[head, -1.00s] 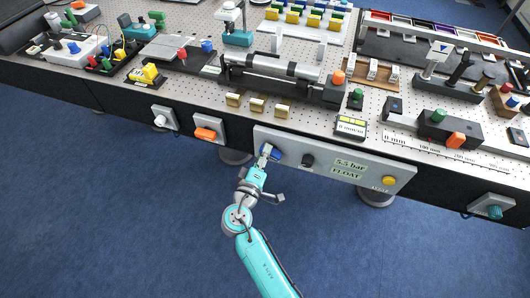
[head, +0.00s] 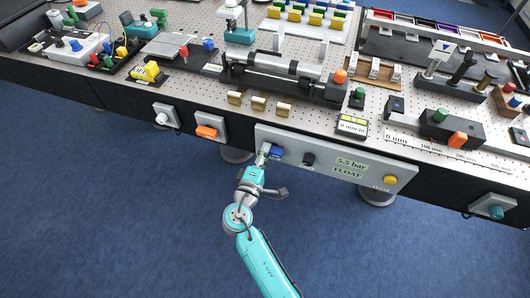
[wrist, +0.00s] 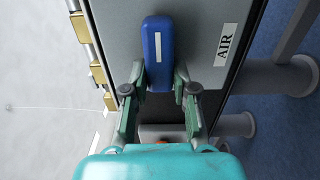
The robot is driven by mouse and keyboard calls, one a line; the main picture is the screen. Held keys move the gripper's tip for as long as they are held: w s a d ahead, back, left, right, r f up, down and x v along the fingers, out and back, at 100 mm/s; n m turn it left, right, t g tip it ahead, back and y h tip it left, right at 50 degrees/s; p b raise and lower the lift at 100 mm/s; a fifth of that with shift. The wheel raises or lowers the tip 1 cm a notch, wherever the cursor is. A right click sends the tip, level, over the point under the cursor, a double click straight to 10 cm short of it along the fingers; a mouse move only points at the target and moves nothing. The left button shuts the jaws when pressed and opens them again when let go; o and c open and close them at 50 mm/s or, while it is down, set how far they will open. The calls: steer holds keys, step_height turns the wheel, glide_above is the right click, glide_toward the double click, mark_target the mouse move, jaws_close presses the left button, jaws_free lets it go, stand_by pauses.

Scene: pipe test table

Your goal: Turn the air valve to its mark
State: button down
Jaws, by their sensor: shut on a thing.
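The air valve has a blue handle (head: 276,151) at the left end of the grey front panel. In the wrist view the handle (wrist: 158,30) is a rounded blue bar with a white line along it, standing lengthwise up the picture. A white "AIR" label (wrist: 226,44) lies to its right, its text turned sideways. My gripper (head: 265,153) is at the handle. In the wrist view its two green-grey fingers (wrist: 160,92) are shut on the near end of the handle, one on each side. I cannot make out the target mark on the panel.
The panel also has a black knob (head: 308,159), "5.5 bar" (head: 352,164) and "FLOAT" plates, and a yellow button (head: 390,181). An orange switch (head: 206,132) sits on a separate box to the left. Brass blocks line the table edge above. The floor before the panel is clear.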

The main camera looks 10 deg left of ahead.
steer(key=c, duration=0.9)
jaws_free()
steer(key=shift+s, duration=0.1)
steer(key=v, duration=1.1)
steer(key=shift+s+a, duration=0.15)
steer(key=shift+s, duration=0.2)
